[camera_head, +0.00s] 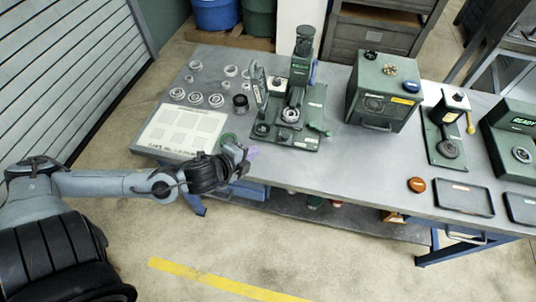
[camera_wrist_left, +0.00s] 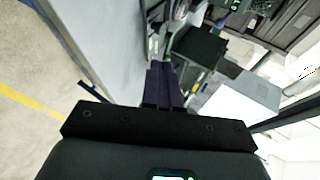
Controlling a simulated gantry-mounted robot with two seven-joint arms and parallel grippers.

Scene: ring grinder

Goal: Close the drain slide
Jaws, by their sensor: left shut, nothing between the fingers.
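My left gripper (camera_head: 250,153) is at the table's front edge, left of centre, with its purple fingers pointing right. It is shut and empty; the fingers lie together in the left wrist view (camera_wrist_left: 163,82). The green ring grinder fixture (camera_head: 290,112) stands behind and to the right of the gripper, apart from it. It has an upright post, a lever on its left and a green-knobbed handle (camera_head: 319,128) at its front right. I cannot make out which part is the drain slide, nor its position. My right gripper is not in view.
A printed sheet (camera_head: 182,130) and several metal rings (camera_head: 196,98) lie on the grey table (camera_head: 340,165) at the left. A green box machine (camera_head: 384,92) stands right of the fixture. Farther right are a small press (camera_head: 445,130), a READY unit (camera_head: 513,140) and dark trays (camera_head: 463,198).

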